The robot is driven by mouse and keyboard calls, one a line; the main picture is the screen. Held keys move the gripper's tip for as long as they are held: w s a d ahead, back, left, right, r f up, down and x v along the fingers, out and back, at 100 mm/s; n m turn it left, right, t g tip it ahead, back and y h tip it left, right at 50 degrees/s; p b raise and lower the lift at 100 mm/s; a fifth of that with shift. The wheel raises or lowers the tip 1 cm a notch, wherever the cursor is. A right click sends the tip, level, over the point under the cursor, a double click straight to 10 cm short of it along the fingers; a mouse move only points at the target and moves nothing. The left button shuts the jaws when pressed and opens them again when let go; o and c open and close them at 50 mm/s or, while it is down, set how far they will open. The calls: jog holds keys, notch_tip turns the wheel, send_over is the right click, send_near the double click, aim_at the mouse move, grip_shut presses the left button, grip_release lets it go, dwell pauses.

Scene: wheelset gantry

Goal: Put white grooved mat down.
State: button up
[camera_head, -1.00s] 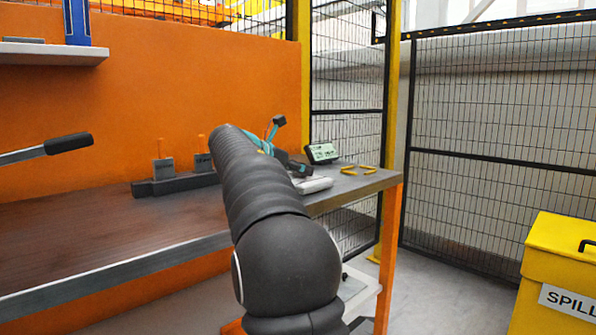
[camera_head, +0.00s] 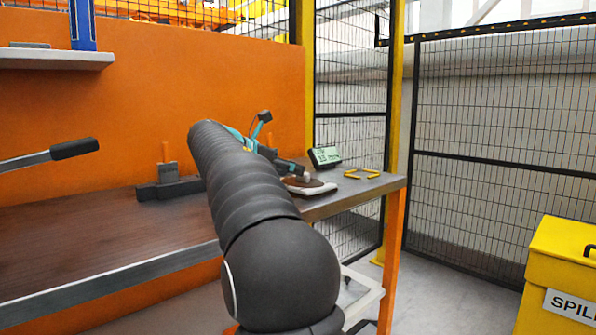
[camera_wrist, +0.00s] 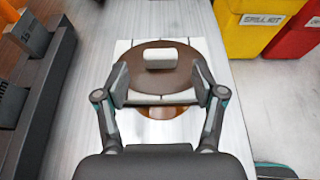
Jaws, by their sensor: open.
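The white grooved mat (camera_wrist: 172,131) lies on the bench near its right end, partly covered by a round brown piece (camera_wrist: 182,78). A small white block (camera_wrist: 160,57) sits on the brown piece. In the head view the mat's pale edge (camera_head: 311,190) shows just right of my arm. My gripper (camera_wrist: 162,84) is open above the mat, with one finger on either side of the brown piece and nothing clasped between them. Whether the fingertips touch anything is unclear. In the head view my gripper (camera_head: 286,168) is partly hidden by my arm.
A dark rack with upright grey blocks (camera_head: 168,172) stands left of my arm on the bench (camera_head: 90,235). A green display (camera_head: 324,156) and a yellow bracket (camera_head: 360,173) are at the bench's right end. A yellow spill bin (camera_head: 565,270) stands right. The bench's left part is clear.

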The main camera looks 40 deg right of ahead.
jog(key=v, duration=0.6)
jog(key=shift+a+r+p, duration=0.1)
jog(key=shift+a+p, duration=0.05)
jog(key=shift+p, duration=0.15)
